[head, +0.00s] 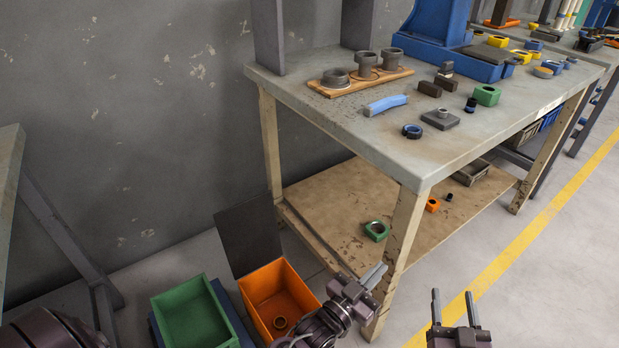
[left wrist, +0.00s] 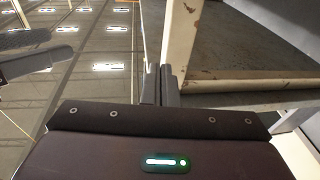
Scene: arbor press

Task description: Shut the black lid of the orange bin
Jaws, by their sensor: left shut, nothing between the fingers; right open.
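The orange bin (head: 275,288) stands on the floor at the lower middle of the head view, open at the top. A small brown ring-like part (head: 280,322) lies inside it. Its black lid (head: 248,235) stands raised at the bin's far side, near the workbench's left legs. My left gripper (head: 376,275) is shut and empty, to the right of the bin and near the bench's front leg. My left arm hides the bin's near right corner. In the left wrist view the shut fingers (left wrist: 158,85) show, but no bin or lid. My right gripper (head: 455,300) is open and empty over the floor, further right.
A green bin (head: 190,312) stands just left of the orange one. The workbench (head: 425,165) has a lower shelf (head: 335,195) and a front leg (head: 398,262) close to my left gripper. Grey wall (head: 130,130) lies behind. Floor at right is clear.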

